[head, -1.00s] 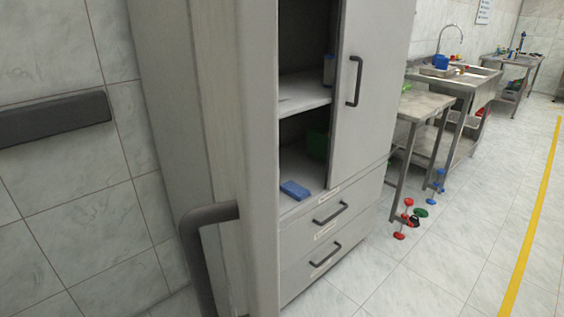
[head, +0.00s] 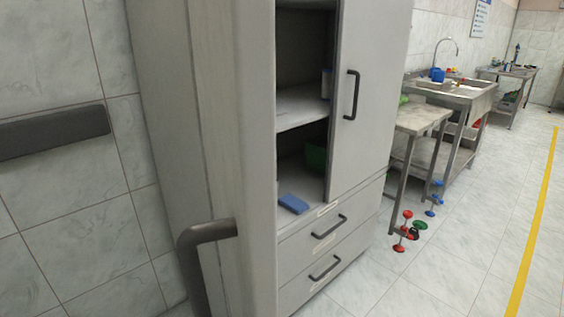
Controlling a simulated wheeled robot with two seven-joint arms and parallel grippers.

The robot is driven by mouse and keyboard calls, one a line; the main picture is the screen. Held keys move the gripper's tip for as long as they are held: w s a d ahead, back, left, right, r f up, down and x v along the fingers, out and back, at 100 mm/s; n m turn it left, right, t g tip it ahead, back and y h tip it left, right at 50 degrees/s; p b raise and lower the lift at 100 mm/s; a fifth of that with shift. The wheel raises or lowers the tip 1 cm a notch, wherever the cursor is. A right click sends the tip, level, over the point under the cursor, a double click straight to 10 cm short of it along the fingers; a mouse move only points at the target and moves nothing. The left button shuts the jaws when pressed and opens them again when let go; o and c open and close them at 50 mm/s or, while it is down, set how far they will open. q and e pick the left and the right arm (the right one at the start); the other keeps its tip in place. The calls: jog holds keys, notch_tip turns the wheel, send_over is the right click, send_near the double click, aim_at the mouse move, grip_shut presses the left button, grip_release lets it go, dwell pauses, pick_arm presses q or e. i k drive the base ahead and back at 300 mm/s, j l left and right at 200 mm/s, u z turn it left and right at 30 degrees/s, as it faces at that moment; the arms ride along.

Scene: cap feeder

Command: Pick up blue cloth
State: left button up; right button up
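The blue cloth (head: 293,204) looks like a small flat folded block. It lies near the front edge of the lower shelf in the grey cabinet (head: 235,120), in the head view. The compartment above it is open at the front. Neither of my grippers shows in the head view, so their positions relative to the cloth cannot be told.
The right cabinet door (head: 365,110) is shut; the left door's handle (head: 205,232) stands out toward me. A green item (head: 316,157) sits deeper on the lower shelf. Drawers (head: 330,228) lie below. Metal tables (head: 425,122) and red, green and blue objects (head: 417,226) stand to the right.

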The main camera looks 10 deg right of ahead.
aim_at(297, 206)
jog(key=k+l, duration=0.1)
jog(key=l, duration=0.25)
jog(key=i+l+u, duration=0.2)
jog(key=l, duration=0.3)
jog(key=l+u, duration=0.2)
jog(key=l, duration=0.3)
jog(key=i+l+u, duration=0.2)
jog(key=l, duration=0.3)
jog(key=k, duration=0.1)
